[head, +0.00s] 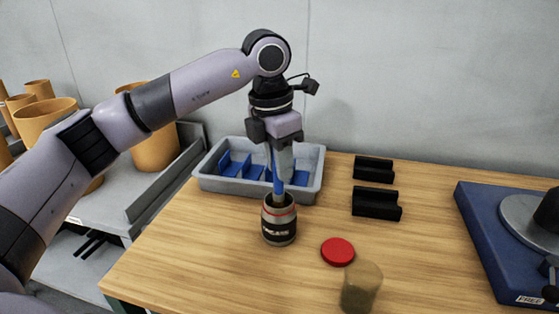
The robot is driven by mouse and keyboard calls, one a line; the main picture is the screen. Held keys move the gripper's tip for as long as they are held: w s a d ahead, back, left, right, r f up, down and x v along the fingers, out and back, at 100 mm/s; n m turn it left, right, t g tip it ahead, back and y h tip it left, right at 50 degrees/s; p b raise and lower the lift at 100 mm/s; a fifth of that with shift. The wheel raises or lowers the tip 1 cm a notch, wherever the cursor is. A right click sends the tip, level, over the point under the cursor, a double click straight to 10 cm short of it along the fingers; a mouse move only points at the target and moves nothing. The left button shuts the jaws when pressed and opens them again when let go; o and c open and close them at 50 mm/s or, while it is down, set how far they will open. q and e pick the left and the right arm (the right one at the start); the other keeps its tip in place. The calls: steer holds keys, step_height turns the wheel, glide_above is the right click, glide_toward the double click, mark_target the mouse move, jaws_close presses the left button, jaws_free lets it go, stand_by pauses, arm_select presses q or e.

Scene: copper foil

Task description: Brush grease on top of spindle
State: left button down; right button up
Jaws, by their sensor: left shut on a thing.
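My left gripper (281,146) points down and is shut on a brush (278,184) with a blue shaft. The brush stands nearly upright, and its lower end is inside the open mouth of a dark can (279,226) with a red stripe and a label, likely the grease can. The bristles are hidden in the can. At the right edge a blue base (482,243) carries a round grey disc (515,222) with a dark part on it, cut off by the frame. I cannot tell whether this is the spindle. My right gripper is not in view.
A red lid (338,251) lies right of the can, near a translucent brownish cylinder (361,288). Two black holders (375,204) stand farther back. A grey tray (313,178) with blue dividers is behind the can. The wooden table (420,260) is clear between lid and blue base.

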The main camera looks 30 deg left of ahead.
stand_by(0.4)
arm_select(q)
steer(key=shift+r+p, duration=2.8)
steer(key=shift+r, duration=0.7)
steer(key=shift+f, duration=0.1)
